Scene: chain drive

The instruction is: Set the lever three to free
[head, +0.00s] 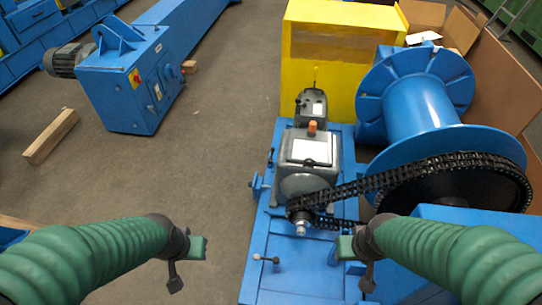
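A blue machine base (290,265) carries a grey gearbox (309,155). I see no numbers, so I cannot tell which is lever three. My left gripper (198,247) is over the floor, left of the base, apart from it. My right gripper (345,248) is over the base's right front, right of the small lever. Neither visibly holds anything; the finger gaps are not clear.
A black chain (350,187) runs from the gearbox sprocket to a large blue drum (420,105) at right. A yellow box (332,50) stands behind. A blue cabinet (130,82) and a wooden beam (50,136) are at left. The floor between is clear.

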